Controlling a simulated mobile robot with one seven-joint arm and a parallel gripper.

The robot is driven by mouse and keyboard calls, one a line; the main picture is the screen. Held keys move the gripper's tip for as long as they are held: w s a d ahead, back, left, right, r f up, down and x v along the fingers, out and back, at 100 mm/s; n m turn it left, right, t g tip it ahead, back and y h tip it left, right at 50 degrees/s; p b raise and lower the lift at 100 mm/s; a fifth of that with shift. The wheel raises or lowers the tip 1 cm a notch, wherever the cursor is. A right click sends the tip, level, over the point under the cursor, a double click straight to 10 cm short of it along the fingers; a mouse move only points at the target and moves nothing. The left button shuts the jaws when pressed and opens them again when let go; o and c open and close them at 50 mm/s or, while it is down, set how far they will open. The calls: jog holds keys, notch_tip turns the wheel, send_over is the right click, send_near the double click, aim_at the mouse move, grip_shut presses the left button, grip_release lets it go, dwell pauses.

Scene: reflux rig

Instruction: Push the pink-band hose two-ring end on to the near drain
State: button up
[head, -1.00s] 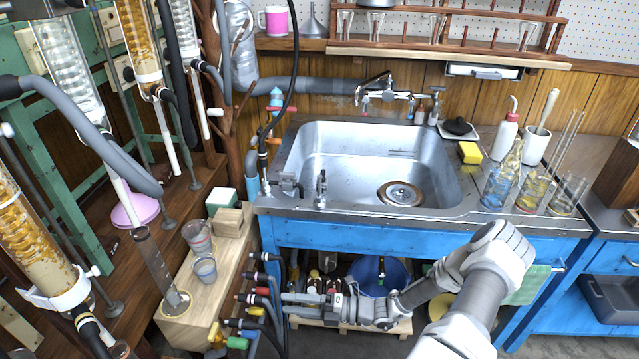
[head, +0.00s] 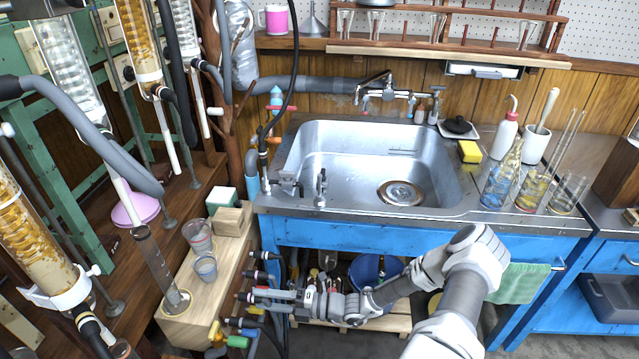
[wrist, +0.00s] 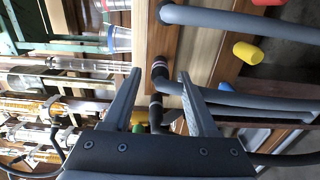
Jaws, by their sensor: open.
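Several dark hose ends with coloured bands stick out by the side of the wooden bench, such as one (head: 248,274) in the head view. In the wrist view a black elbow end with pale pinkish rings (wrist: 159,66) lies between the fingertips of my gripper (wrist: 160,73). A second ringed end (wrist: 156,101) lies deeper between the fingers. I cannot tell for sure which is the pink-band hose. My gripper (head: 268,297) is open in the head view, among the hose ends below the sink's left corner. I cannot pick out the near drain.
A wooden bench (head: 232,262) with beakers stands left of the hoses. The blue sink cabinet (head: 400,243) rises behind my arm. Yellow (head: 215,331) and green (head: 238,342) pieces sit below. Grey hoses (wrist: 240,22) cross the wrist view at right. Glass columns (head: 70,60) stand at left.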

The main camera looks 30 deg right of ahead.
aim_at(261, 299)
jog(key=shift+x, duration=1)
jog(key=shift+p, duration=0.3)
dwell(0.4)
grip_shut()
dwell(1.3)
jog(key=shift+s+d, duration=0.1)
jog(key=shift+v, duration=2.9)
